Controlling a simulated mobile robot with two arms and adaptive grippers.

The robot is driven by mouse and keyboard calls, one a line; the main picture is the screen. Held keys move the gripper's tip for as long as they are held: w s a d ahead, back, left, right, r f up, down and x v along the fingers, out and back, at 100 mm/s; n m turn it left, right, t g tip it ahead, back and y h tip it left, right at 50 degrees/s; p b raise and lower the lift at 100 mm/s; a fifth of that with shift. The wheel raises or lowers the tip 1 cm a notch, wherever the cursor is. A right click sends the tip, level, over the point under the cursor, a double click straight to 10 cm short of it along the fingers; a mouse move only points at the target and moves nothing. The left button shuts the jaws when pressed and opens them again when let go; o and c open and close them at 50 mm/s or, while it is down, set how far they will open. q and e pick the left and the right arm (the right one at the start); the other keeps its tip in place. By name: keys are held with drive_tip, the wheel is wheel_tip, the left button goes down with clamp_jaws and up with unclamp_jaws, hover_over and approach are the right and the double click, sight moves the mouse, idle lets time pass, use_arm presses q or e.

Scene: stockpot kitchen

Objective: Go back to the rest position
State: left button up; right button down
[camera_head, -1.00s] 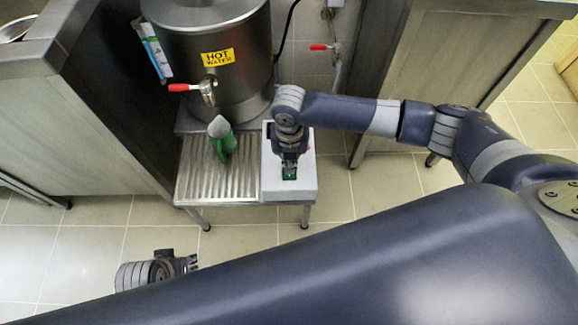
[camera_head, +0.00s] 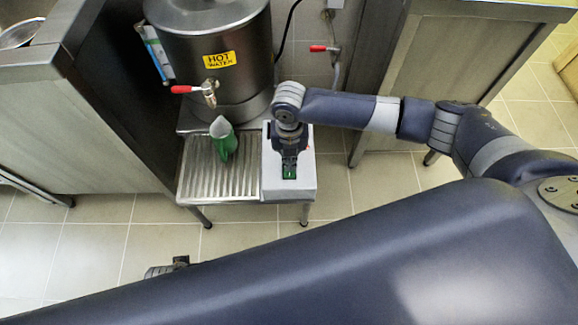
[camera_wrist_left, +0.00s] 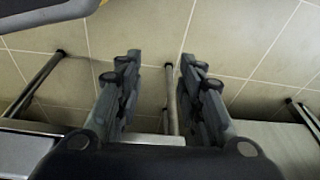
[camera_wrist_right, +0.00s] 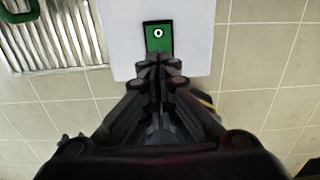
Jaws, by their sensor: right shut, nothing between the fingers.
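My right gripper (camera_head: 289,170) is shut and empty over the white box (camera_head: 272,180) at the right end of the drip-tray stand. Its fingertips are at or just above the green switch (camera_head: 289,173) on the box's top. In the right wrist view the closed fingertips (camera_wrist_right: 160,62) stand at the near edge of the green switch (camera_wrist_right: 158,36), which bears a white mark. I cannot tell whether they touch it. My left gripper shows in the left wrist view (camera_wrist_left: 160,62) with its fingers apart and nothing between them, above the tiled floor. In the head view my own body hides most of it.
A steel urn (camera_head: 218,85) marked hot water, with a red-handled tap (camera_head: 197,88), stands behind the ribbed drip tray (camera_head: 205,178). Cabinets flank the stand. Tiled floor lies open in front.

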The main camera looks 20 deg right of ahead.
use_arm(q)
drive_tip(key=shift+s+f, duration=0.2)
drive_tip(key=shift+f, duration=0.4)
use_arm(e)
drive_tip(key=shift+r, duration=0.15)
